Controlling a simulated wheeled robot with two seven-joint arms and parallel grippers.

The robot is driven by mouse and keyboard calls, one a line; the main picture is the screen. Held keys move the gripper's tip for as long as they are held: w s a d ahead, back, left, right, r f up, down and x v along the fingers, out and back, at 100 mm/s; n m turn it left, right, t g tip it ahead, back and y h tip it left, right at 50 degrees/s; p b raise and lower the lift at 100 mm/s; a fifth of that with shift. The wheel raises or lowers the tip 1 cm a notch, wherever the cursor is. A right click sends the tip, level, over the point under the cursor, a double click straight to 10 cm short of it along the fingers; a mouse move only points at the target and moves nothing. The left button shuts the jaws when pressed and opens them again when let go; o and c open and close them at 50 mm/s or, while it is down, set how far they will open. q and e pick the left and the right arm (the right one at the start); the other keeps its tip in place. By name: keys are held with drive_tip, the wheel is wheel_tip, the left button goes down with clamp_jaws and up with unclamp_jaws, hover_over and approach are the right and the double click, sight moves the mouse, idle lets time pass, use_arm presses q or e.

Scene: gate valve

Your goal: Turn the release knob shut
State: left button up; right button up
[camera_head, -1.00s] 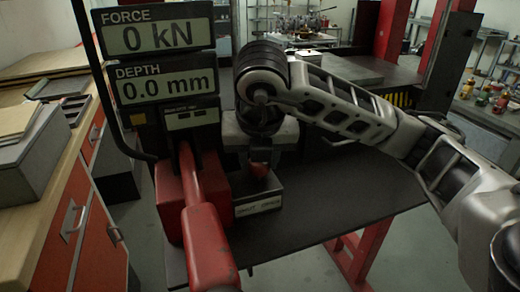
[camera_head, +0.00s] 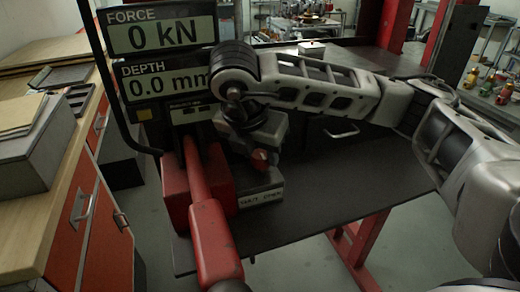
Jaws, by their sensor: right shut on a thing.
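The small red release knob (camera_head: 262,158) is on a grey block at the right of the red pump body (camera_head: 178,196). My right gripper (camera_head: 258,152) reaches in from the right and points down at the knob. It is shut on the knob, and its tilted grey body hides much of the contact. My left gripper is not in view.
A long red lever (camera_head: 209,215) slopes toward me, left of the knob. Behind it, a display panel (camera_head: 162,32) reads force 0 kN and depth 0.0 mm. The dark bench top (camera_head: 335,190) is clear at right. A wooden counter with red drawers (camera_head: 78,217) stands at left.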

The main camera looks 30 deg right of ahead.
drive_tip(key=shift+r, duration=0.1)
drive_tip(key=o, duration=1)
drive_tip(key=v, duration=1.5)
drive_tip(key=shift+s+a+r, duration=0.15)
drive_tip(key=shift+r, duration=0.2)
